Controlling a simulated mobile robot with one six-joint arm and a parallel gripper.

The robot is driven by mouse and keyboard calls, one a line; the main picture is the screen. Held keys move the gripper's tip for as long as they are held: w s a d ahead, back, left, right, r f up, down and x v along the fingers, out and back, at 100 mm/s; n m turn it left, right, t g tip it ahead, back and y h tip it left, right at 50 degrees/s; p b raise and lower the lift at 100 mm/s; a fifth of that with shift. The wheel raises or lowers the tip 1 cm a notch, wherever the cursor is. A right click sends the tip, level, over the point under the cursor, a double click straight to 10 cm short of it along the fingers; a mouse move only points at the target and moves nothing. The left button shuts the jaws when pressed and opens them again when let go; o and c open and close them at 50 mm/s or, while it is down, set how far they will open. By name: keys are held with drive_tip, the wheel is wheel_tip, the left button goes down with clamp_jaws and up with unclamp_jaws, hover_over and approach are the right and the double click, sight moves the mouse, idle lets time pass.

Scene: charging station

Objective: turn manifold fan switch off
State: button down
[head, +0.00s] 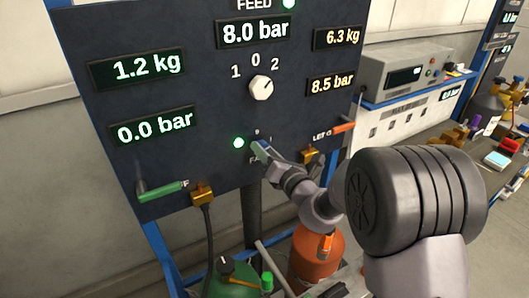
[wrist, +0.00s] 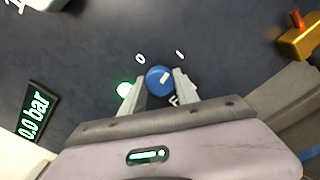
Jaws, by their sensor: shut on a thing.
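The manifold fan switch is a small blue knob (wrist: 157,84) on the dark panel, between the marks 0 and 1 in the wrist view. Its white pointer line slants up and right, toward the 1. My gripper (wrist: 160,76) has a finger on each side of the knob and is shut on it. A round green lamp (wrist: 124,89) is lit beside the knob; it also shows in the head view (head: 238,143). In the head view my gripper (head: 264,151) reaches the panel's lower part and hides most of the knob and its label.
A white selector knob (head: 261,88) marked 1, 0, 2 sits above. A green-handled valve (head: 163,190) is at lower left and an orange-handled one (head: 341,128) at right. Green (head: 232,280) and orange (head: 316,252) cylinders stand below. A bench with instruments is at right.

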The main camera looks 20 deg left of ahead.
drive_tip(key=n+b, duration=1.1)
drive_tip(key=n, duration=0.4)
drive_tip(key=shift+f+n, duration=0.1)
drive_tip(key=shift+n, duration=0.2)
drive_tip(key=shift+n+b, duration=0.3)
drive_tip(key=shift+b, duration=0.05)
drive_tip(key=c, duration=0.9)
unclamp_jaws()
drive_tip(key=shift+d, duration=0.1)
drive_tip(key=p+v, duration=0.2)
drive_tip(key=v, duration=1.5)
drive_tip(key=shift+s+p, duration=0.2)
drive_tip(key=shift+p, duration=0.2)
